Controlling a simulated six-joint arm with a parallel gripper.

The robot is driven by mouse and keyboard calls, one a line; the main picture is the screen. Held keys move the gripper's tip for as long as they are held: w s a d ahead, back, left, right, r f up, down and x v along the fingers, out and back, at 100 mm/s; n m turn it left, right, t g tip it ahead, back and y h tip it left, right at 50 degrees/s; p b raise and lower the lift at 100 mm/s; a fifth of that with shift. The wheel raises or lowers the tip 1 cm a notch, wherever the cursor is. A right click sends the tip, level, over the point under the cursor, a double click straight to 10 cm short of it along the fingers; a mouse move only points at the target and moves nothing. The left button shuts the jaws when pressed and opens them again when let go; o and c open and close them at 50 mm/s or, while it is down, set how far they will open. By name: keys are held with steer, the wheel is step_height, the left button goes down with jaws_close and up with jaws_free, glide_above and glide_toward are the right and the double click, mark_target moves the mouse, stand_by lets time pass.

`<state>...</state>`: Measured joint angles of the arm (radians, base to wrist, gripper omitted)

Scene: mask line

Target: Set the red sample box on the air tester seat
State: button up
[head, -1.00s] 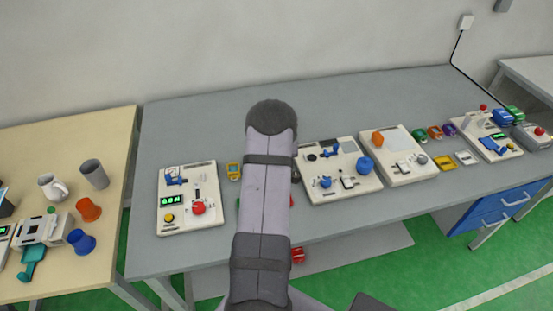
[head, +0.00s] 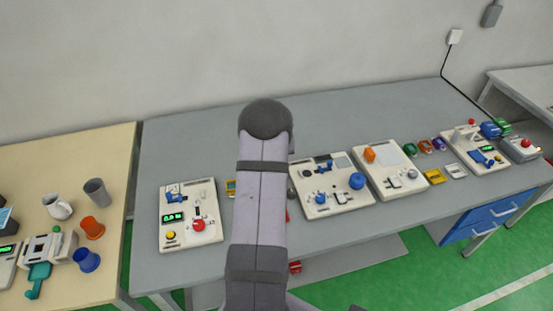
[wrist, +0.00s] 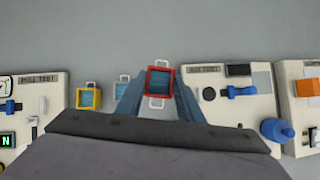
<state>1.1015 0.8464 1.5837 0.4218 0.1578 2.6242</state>
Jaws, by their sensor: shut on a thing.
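In the wrist view, the red sample box (wrist: 151,82), a red frame with a blue-grey face and white loops at both ends, sits between the fingers of my gripper (wrist: 158,98). The gripper is shut on it. In the head view my arm hides the gripper and most of the box. A white tester board with a black panel, a dark round spot and a blue knob stands right of the gripper in the wrist view (wrist: 232,109) and the head view (head: 338,201). Its label ends in "TEST"; I cannot read the first word or make out the seat surely.
A yellow-framed box (wrist: 88,97) and a pale-framed box (wrist: 122,91) lie left of the gripper. The pull test board (wrist: 48,85) is farther left. Another white board (head: 390,172) with an orange block stands to the right. The back of the grey table (head: 210,130) is clear.

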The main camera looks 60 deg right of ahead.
steer(key=shift+m+g+h, duration=0.3)
steer(key=shift+m+g, duration=0.2)
steer(key=shift+m, duration=0.4)
steer(key=s+d+f+b, duration=0.1)
steer(key=s+b, duration=0.1)
steer(key=s+d+f+b, duration=0.1)
steer(key=s+d+b, duration=0.1)
steer(key=s, duration=0.1)
steer(key=s+d+f+b, duration=0.2)
steer(key=s, duration=0.1)
steer(key=shift+s+d, duration=0.25)
steer(key=s+d+r+m+b, duration=0.1)
steer(key=s+d+r+b, duration=0.2)
steer(key=s+d+b, duration=0.25)
steer(key=shift+w+a+r+n+t+y+p, duration=0.1)
steer(key=shift+w+a+r+n+t+y, duration=0.3)
steer(key=shift+n, duration=0.45)
steer(key=shift+w+a+r+n+t+y+p, duration=0.15)
steer(key=shift+w+a+r+n+t, duration=0.1)
steer(key=shift+w+a+r+n, duration=0.4)
steer(key=shift+w+a+r+n+t+y+p, duration=0.15)
steer(key=shift+w+a+r+n+t, duration=0.35)
steer(key=shift+n, duration=0.5)
steer(key=shift+s+d, duration=0.1)
steer(key=shift+s, duration=0.05)
steer(key=shift+f+p, duration=0.8)
steer(key=shift+f, duration=4.1)
steer(key=shift+f, duration=0.1)
